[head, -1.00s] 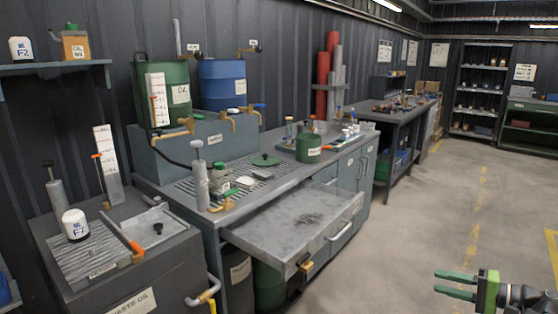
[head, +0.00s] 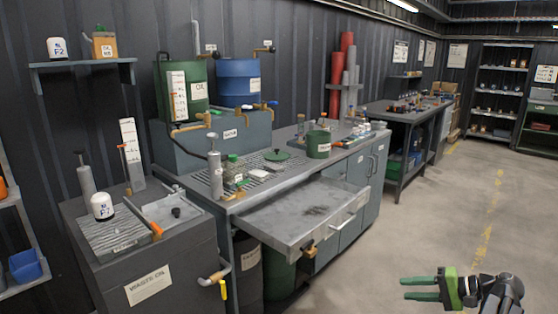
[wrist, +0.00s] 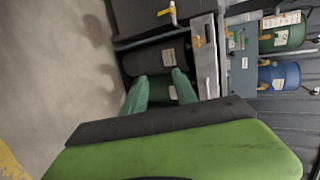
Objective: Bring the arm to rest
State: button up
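My gripper (head: 420,289) is at the lower right of the head view, with its two green fingers pointing left and a gap between them. It is over the bare floor, to the right of the bench and apart from it. In the wrist view my gripper (wrist: 158,82) shows its two fingers spread, with nothing held between them. The rest of my arm (head: 496,292) runs off the bottom edge of the head view.
An open drawer (head: 290,220) juts from the workbench (head: 350,160) towards the aisle. A waste oil cabinet (head: 190,260) stands front left. Green and blue drums (head: 238,82) stand at the back. The concrete floor (head: 440,220) at right is clear.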

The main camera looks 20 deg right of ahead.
jog(key=w+a+f+n+g+h, duration=0.15)
jog(key=w+a+f+g, duration=0.35)
jog(key=a, duration=0.6)
jog(key=w+a+f+n+g, duration=0.3)
jog(key=w+a+f, duration=0.25)
jog(key=a, duration=0.55)
jog(key=w+a+f+n+g+h, duration=0.1)
jog(key=a+f+n+h, duration=0.2)
jog(key=a, duration=0.8)
jog(key=w+a+n+g+h, duration=0.1)
jog(key=a+n+h, duration=0.3)
jog(key=a, duration=0.6)
notch_tip(320, 180, up, 23)
jog(key=p, duration=2.3)
jog(key=shift+d+f, duration=0.2)
jog(key=shift+d, duration=0.1)
